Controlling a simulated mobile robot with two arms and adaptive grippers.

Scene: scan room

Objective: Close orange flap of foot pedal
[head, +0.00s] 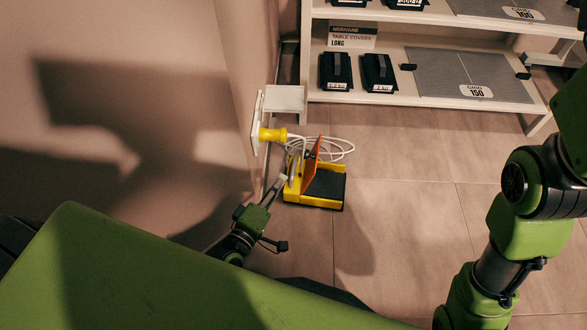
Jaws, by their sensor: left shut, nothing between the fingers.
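The foot pedal (328,203) sits on the tiled floor near the wall, with a yellow frame and a dark tread. Its orange flap (313,151) stands raised, tilted slightly from upright, on the left part of the pedal. My left gripper (283,179) is shut and empty. Its tip is at the pedal's left side, to the left of and below the flap in the picture; I cannot tell whether it touches the pedal. My right arm shows at the right edge, but its gripper is out of view.
A yellow plug (272,135) sits at a white wall plate (257,122). A white cable (335,148) lies coiled behind the pedal. A white shelf (440,104) with black weights (336,72) and grey panels stands at the back. Floor right of the pedal is clear.

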